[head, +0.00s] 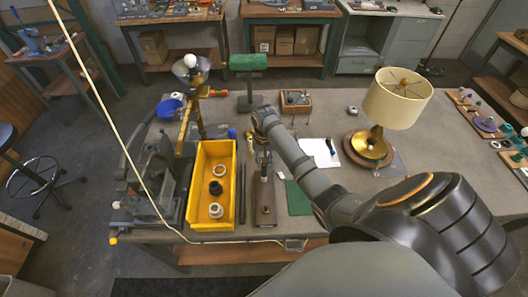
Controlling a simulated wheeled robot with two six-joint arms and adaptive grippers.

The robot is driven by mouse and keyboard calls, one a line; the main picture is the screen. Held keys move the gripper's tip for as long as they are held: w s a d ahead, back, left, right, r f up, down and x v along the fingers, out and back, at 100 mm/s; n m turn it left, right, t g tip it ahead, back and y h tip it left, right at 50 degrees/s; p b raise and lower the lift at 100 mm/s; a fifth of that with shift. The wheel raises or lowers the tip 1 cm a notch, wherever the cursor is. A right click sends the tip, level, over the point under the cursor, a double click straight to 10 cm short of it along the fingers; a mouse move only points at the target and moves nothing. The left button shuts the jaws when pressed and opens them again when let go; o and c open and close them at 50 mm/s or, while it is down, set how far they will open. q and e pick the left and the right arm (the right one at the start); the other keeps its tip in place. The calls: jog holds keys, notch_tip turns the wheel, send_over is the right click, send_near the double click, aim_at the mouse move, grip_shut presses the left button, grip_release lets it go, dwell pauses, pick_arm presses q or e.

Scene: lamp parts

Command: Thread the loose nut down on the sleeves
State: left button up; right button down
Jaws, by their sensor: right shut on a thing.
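My right gripper (263,157) points down at the middle of the bench, above the far end of a narrow brown fixture (264,194). It is shut on a small part between its fingertips, too small and covered to make out as the nut. The sleeves cannot be told apart under the gripper. A yellow tray (231,221) left of the gripper holds several ring-like parts, among them a pale ring (223,168), a dark ring (216,187) and a cream ring (216,210). My left gripper is not in view.
A lamp with a cream shade (397,98) stands on the right of the bench. A wooden box (296,107) and a green-topped stand (248,64) are behind. Bench between box and lamp is mostly clear.

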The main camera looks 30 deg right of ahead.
jog(key=m, duration=0.6)
jog(key=shift+w+a+m, duration=0.1)
jog(key=shift+w+m, duration=0.1)
jog(key=shift+m, duration=0.2)
jog(key=m, duration=0.7)
jog(key=shift+w, duration=0.25)
